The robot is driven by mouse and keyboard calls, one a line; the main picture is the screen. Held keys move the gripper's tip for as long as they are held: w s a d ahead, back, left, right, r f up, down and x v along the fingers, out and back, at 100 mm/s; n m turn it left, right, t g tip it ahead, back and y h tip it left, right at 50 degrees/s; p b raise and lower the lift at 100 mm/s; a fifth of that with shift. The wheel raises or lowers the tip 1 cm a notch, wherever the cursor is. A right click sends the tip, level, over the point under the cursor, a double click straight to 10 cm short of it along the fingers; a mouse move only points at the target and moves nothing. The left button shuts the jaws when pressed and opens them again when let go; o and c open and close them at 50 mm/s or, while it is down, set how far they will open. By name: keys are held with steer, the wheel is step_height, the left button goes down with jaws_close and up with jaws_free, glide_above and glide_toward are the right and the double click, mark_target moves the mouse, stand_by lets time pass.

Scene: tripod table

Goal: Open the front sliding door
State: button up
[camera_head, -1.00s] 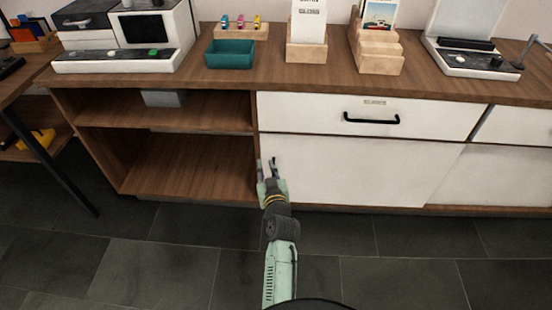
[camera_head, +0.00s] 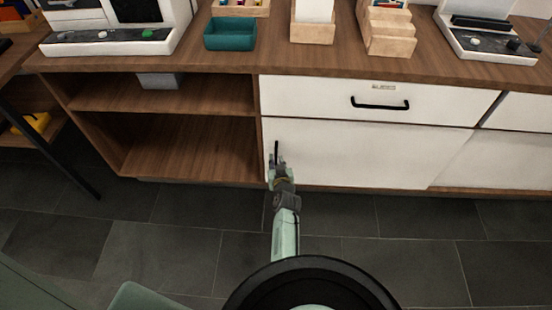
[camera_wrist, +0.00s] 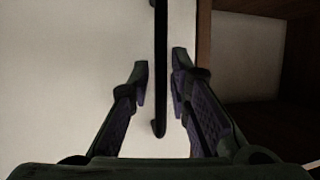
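The front sliding door (camera_head: 350,155) is a white panel below the drawer, its left edge beside the open shelves. In the wrist view, its black vertical bar handle (camera_wrist: 160,40) runs down from the top edge between my fingers. My gripper (camera_wrist: 160,78) is open, with one finger on each side of the handle. A gap shows on both sides, wider on the left. In the head view, my gripper (camera_head: 278,168) is at the door's left end and hides part of the handle.
A white drawer (camera_head: 430,104) with a black horizontal handle (camera_head: 380,104) is above the door. Another white panel (camera_head: 500,160) stands to its right. Open wooden shelves (camera_head: 190,145) are to the left. The tiled floor (camera_head: 400,225) in front is clear.

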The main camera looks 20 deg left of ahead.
steer(key=shift+x, duration=0.8)
jaws_close()
